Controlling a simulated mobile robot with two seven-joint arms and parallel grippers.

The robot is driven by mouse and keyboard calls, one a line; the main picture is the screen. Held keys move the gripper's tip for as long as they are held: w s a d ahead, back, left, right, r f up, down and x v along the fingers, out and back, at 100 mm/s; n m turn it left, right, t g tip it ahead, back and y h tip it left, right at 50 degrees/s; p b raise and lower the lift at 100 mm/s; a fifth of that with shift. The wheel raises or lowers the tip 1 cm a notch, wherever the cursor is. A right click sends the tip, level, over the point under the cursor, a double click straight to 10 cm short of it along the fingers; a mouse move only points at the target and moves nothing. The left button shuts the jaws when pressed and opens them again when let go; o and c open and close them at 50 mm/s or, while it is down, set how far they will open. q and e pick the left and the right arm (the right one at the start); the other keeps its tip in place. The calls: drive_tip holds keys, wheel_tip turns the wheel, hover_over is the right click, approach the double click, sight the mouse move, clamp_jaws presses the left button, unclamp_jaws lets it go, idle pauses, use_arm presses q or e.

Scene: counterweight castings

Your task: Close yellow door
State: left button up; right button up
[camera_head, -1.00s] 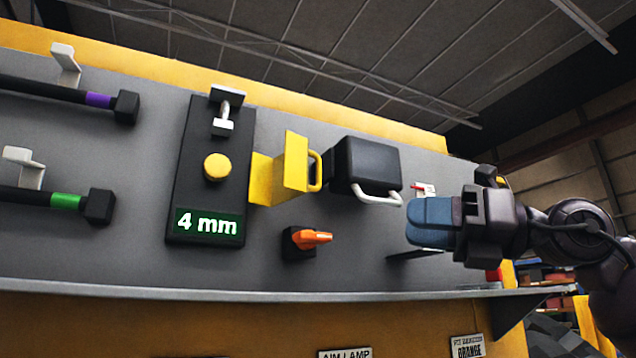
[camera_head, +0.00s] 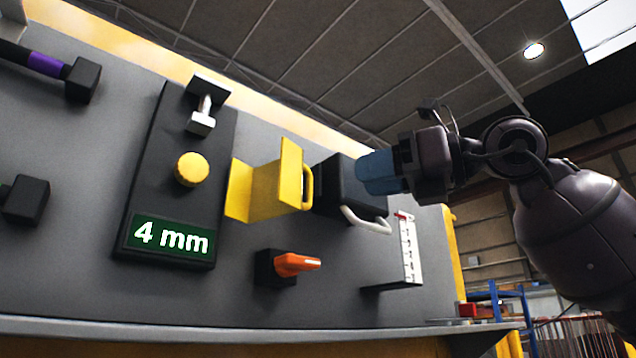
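The yellow door (camera_head: 291,172) is a bent yellow panel with a yellow loop handle (camera_head: 308,187) on its right side. It stands out from the grey panel, swung open, with its yellow side piece reaching left. My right gripper (camera_head: 362,172) has blue fingertips and comes in from the right. Its fingers look shut and empty. It is to the right of the yellow handle, apart from it in the picture, and overlaps the upper right of a black box (camera_head: 335,188). I cannot tell if it touches the box. My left gripper is not in view.
The black box has a white handle (camera_head: 365,222). Left of the door is a black plate with a yellow knob (camera_head: 191,169) and a "4 mm" display (camera_head: 171,236). Below are an orange lever (camera_head: 296,264) and, to the right, a white scale (camera_head: 410,247).

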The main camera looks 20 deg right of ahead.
sight(274, 189)
drive_tip(key=p+x, duration=0.1)
drive_tip(key=x, duration=0.6)
drive_tip(key=shift+s+r, duration=0.1)
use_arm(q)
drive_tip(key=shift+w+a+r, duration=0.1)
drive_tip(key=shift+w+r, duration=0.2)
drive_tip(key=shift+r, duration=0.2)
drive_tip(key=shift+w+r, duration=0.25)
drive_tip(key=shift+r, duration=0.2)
use_arm(e)
drive_tip(key=shift+w+a, duration=0.5)
clamp_jaws()
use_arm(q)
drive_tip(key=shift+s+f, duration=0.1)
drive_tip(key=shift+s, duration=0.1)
